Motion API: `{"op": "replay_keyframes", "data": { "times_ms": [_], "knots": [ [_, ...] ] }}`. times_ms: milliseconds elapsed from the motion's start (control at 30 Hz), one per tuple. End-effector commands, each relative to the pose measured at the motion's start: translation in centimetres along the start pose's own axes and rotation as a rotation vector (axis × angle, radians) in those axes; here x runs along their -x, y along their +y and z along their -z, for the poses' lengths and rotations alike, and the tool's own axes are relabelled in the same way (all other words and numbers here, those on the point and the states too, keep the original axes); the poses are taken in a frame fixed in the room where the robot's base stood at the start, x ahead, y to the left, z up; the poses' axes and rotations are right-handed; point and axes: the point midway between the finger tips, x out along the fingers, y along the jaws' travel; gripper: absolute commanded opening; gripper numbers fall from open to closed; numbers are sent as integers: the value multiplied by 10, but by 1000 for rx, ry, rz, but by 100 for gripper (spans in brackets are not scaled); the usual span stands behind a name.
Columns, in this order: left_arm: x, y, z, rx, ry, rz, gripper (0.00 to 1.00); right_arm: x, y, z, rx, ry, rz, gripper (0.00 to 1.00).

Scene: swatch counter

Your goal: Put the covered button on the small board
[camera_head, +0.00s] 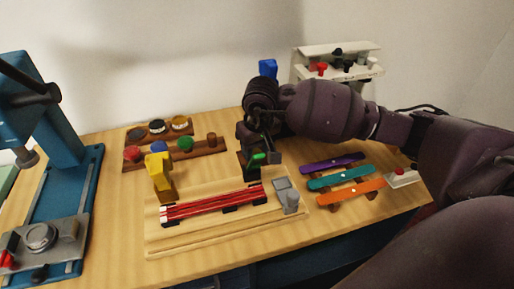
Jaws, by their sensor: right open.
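Covered buttons in red (132,153), blue (158,146) and green (185,144) sit on a small brown board (205,151) at the back left of the counter. I cannot tell which one the task means. My right gripper (262,156) is open, pointing down behind the wooden base with the red strips, right of the small board. A small green piece (259,156) shows at its fingertips; I cannot tell whether they touch it. The arm hides part of the counter behind it. My left gripper is not in view.
A blue press (70,190) stands at the left with a round metal die (40,236). Purple, teal and orange strips (340,178) lie at the right. A white rack (340,62) stands behind.

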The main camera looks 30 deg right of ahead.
Motion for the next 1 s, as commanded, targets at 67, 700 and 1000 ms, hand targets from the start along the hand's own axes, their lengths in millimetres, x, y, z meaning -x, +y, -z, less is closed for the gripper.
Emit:
{"op": "replay_keyframes", "data": {
  "times_ms": [67,700,1000],
  "knots": [
    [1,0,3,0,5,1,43,8,0,1,0,4,0,49],
    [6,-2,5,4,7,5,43,113,0,1,0,4,-1,49],
    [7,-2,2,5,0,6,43,122,0,0,-1,1,0,49]
  ]
}}
